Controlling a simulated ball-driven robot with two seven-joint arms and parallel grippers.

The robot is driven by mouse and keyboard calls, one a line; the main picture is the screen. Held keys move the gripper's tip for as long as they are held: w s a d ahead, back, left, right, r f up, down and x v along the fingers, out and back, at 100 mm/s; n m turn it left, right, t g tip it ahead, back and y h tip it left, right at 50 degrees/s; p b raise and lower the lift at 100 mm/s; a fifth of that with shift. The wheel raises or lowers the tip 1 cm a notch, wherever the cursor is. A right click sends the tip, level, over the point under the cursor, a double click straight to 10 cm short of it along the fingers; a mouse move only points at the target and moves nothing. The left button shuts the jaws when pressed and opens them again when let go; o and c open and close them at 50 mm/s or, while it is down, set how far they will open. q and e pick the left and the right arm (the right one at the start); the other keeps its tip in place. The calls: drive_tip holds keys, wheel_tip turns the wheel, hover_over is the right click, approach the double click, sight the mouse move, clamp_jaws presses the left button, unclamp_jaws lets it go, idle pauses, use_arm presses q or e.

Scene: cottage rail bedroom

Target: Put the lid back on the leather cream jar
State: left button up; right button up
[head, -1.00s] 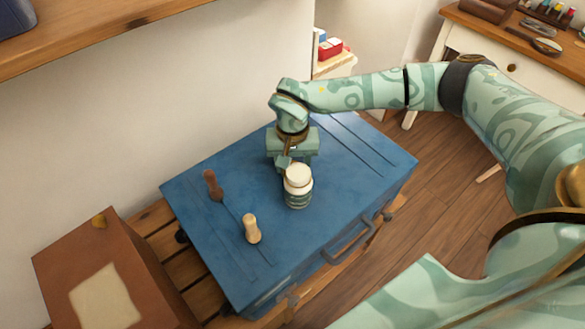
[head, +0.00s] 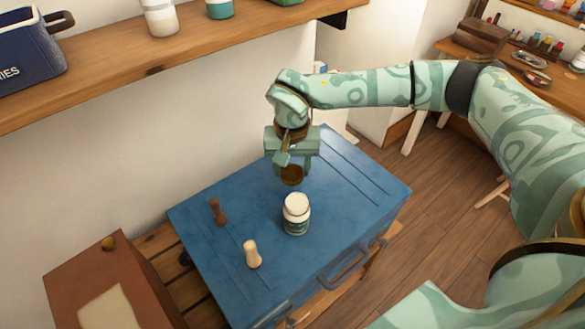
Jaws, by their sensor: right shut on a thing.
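The leather cream jar (head: 296,215) stands upright on the blue chest (head: 350,188). It has a pale top and a dark green label. My right gripper (head: 292,160) is shut on a round brown lid (head: 291,175), held behind the jar in the picture and apart from it. The gripper partly covers the lid's upper edge. My left gripper is not in view.
A dark-handled tool (head: 216,211) and a pale wooden-handled one (head: 252,254) are on the chest, left of the jar. A brown box (head: 75,265) is at lower left. A wooden shelf (head: 200,55) overhangs at the back. The chest's right side is clear.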

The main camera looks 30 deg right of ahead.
drive_tip(key=s+a+r+n, duration=0.4)
drive_tip(key=s+r+n, duration=0.2)
drive_tip(key=s+r, duration=0.5)
wheel_tip(320, 180, up, 3)
drive_tip(key=shift+f, duration=0.15)
